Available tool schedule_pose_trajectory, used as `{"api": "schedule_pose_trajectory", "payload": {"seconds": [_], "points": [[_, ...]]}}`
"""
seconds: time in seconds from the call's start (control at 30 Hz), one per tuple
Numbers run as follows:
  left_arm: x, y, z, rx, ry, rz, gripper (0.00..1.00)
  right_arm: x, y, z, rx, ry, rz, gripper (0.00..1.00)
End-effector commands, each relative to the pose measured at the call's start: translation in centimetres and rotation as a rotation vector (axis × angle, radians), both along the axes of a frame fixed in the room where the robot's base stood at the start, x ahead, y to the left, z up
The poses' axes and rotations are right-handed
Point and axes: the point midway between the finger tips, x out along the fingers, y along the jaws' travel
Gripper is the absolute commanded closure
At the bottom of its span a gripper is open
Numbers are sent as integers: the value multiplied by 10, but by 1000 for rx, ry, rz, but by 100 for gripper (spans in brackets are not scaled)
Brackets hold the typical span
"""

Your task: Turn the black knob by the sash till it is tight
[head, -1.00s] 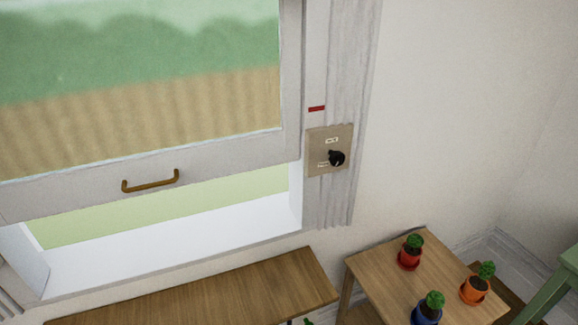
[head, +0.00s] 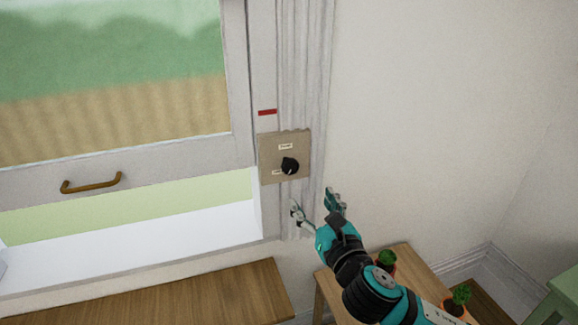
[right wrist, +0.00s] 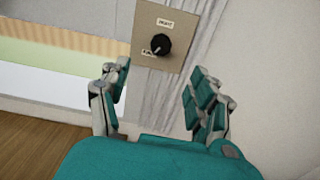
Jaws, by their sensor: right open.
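The black knob (head: 290,165) sits on a beige plate (head: 300,143) on the window frame, right of the sash (head: 190,158). The plate has two small labels, too small to read surely in the head view. My right gripper (head: 317,200) is open and empty, just below and right of the knob, apart from it. In the right wrist view the knob (right wrist: 160,44) shows ahead, beyond and between the two spread fingers (right wrist: 158,92). The sash is raised, with a gap under it. My left gripper is not in view.
A brass handle (head: 92,183) is on the sash's lower rail. A red mark (head: 267,112) is above the plate. A wooden bench top (head: 190,295) lies below the window. A small table (head: 403,256) with potted plants (head: 386,262) stands behind my right arm. The wall right of the frame is clear.

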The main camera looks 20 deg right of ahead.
Motion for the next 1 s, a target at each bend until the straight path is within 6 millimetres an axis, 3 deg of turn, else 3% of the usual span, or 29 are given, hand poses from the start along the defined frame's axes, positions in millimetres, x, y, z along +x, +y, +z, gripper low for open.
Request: {"api": "schedule_pose_trajectory", "payload": {"seconds": [0.6,0.8,1.0], "points": [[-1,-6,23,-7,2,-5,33,129,5,2,7,1,-2,37],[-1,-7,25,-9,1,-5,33,150,5,1,6,1,-1,37],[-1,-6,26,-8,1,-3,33,156,5,0,6,1,0,37]]}}
